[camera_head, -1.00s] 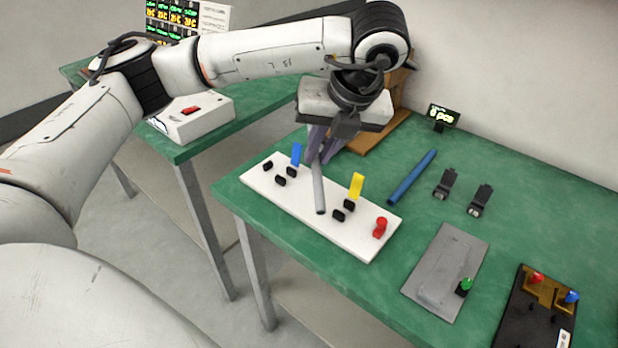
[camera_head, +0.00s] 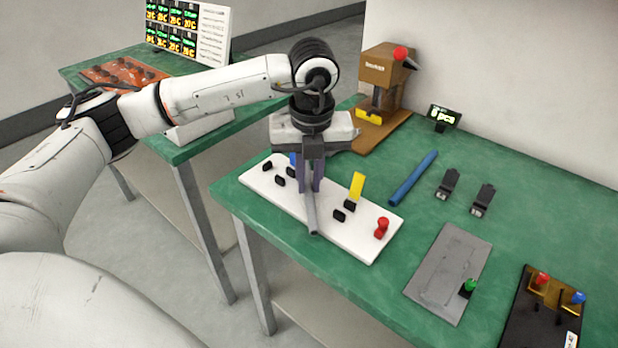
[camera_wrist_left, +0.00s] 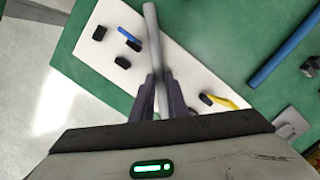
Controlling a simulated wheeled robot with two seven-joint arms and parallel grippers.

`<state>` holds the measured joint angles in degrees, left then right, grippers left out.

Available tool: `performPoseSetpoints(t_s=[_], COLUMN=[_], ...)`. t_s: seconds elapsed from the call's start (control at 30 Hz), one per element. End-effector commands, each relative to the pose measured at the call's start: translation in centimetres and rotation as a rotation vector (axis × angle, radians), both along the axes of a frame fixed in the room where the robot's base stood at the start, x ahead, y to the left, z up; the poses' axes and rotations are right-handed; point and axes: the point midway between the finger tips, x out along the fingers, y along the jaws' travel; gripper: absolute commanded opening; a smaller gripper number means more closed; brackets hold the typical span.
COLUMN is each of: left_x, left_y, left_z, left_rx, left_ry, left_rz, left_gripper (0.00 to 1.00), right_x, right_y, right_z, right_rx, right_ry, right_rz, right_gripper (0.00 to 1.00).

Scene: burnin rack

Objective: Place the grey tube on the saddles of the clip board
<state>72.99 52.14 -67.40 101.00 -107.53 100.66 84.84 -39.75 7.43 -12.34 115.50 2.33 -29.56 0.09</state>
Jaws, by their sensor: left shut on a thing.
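The grey tube (camera_head: 311,215) is held by my left gripper (camera_head: 311,188) above the white clip board (camera_head: 351,240). In the left wrist view the tube (camera_wrist_left: 152,35) runs between the two fingers (camera_wrist_left: 160,88) of the shut gripper and sticks out beyond them. Black saddles (camera_head: 339,215) stand in two groups on the board, one left and one right of the tube. A yellow upright clip (camera_head: 357,185) stands at the right group. The blue clip (camera_wrist_left: 129,35) is partly behind my gripper in the head view. The tube crosses the board between the groups, not in the saddles.
A red knob (camera_head: 382,226) stands at the board's right end. A blue tube (camera_head: 413,178) lies behind the board on the green table (camera_head: 520,200). Two black clamps (camera_head: 447,183), a grey plate (camera_head: 447,270) and a brown press (camera_head: 385,85) stand around.

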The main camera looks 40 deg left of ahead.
Motion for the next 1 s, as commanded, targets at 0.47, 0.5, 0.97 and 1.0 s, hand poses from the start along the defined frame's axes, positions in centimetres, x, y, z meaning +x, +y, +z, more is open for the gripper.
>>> performPoseSetpoints(t_s=[0.47, 0.5, 0.97, 1.0], left_x=[0.0, 0.0, -0.4, -0.5], left_y=[0.0, 0.0, -0.6, -0.7], left_z=[-0.2, -0.2, 4.8, 5.6], left_rx=[0.001, 0.001, 0.000, 0.001], left_ry=[0.000, 0.001, -0.005, -0.004], left_rz=[0.000, 0.000, -0.003, -0.002], left_gripper=[0.32, 0.32, 0.32, 0.32], right_x=[0.0, 0.0, 0.1, 0.2], right_y=[0.0, 0.0, 0.0, 0.0], right_z=[-0.2, -0.2, 0.3, 0.4], right_rx=[0.001, 0.001, -0.001, -0.002], right_ry=[0.000, 0.000, -0.002, -0.004], right_rz=[0.001, 0.001, 0.001, 0.001], right_gripper=[0.36, 0.36, 0.36, 0.36])
